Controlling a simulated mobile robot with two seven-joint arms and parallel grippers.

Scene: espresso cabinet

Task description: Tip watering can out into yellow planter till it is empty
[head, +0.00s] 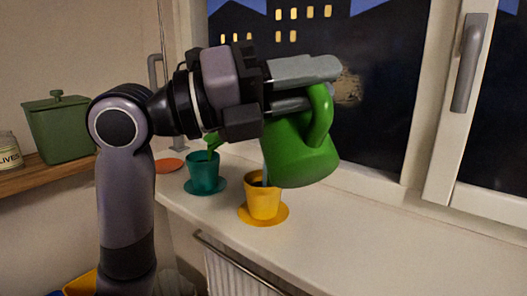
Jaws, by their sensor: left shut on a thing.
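The green watering can (300,155) hangs in the air, tilted, just above and to the right of the yellow planter (263,204) in the head view. My left gripper (305,87) is shut on the can's handle at its top right. The yellow planter stands upright on a yellow saucer on the windowsill. A thin greyish streak shows at the planter's mouth beside the can; I cannot tell whether it is water. My gripper hides part of the can's left side, and the can's inside is out of sight. My right gripper is not in view.
A teal planter (203,176) on a teal saucer stands left of the yellow one, with a green shape above it. An orange disc (169,166) lies farther left. The white sill (370,238) is clear to the right; the window is close behind. A green canister (62,130) stands on a wooden shelf.

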